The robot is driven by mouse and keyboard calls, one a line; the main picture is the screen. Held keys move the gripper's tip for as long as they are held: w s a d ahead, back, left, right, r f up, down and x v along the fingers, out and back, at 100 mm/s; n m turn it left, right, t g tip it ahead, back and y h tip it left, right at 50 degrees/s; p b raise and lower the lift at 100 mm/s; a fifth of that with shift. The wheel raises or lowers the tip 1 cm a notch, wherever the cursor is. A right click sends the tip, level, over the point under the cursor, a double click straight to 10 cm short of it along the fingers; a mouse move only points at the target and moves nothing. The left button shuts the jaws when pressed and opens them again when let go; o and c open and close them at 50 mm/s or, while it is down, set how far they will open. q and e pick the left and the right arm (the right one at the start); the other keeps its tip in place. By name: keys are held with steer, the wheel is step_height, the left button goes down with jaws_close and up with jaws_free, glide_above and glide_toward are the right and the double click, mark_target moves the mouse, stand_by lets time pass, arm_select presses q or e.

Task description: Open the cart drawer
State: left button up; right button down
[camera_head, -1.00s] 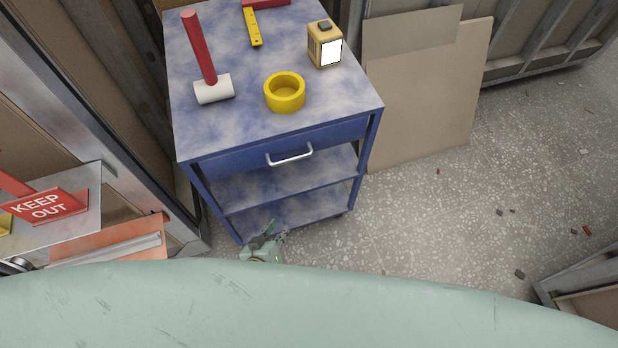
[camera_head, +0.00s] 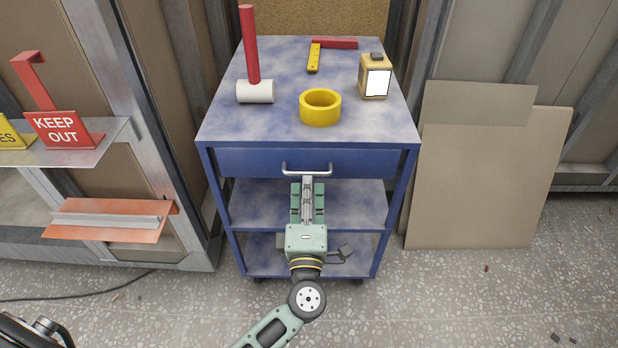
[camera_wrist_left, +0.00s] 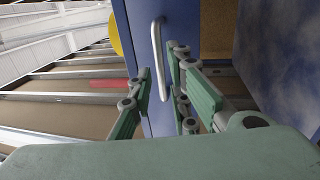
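The blue cart (camera_head: 300,140) stands ahead of me with its drawer (camera_head: 250,163) at the top, just under the tabletop. The drawer looks shut. Its silver handle (camera_head: 307,168) is a bar on the drawer front, which also shows in the left wrist view (camera_wrist_left: 158,60). My left gripper (camera_head: 307,183) points at the handle from the front. In the left wrist view its green fingers (camera_wrist_left: 160,85) are spread apart, with the handle ahead between them and nothing held. I cannot tell whether the fingertips touch the handle. My right gripper is not in view.
A shelf with a KEEP OUT sign (camera_head: 62,130) stands left. Boards (camera_head: 480,180) lean at right.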

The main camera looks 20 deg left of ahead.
mark_target(308, 172)
arm_select(q)
steer(key=shift+x, duration=2.3)
steer(key=shift+c, duration=0.3)
steer(key=shift+d, duration=0.1)
jaws_close()
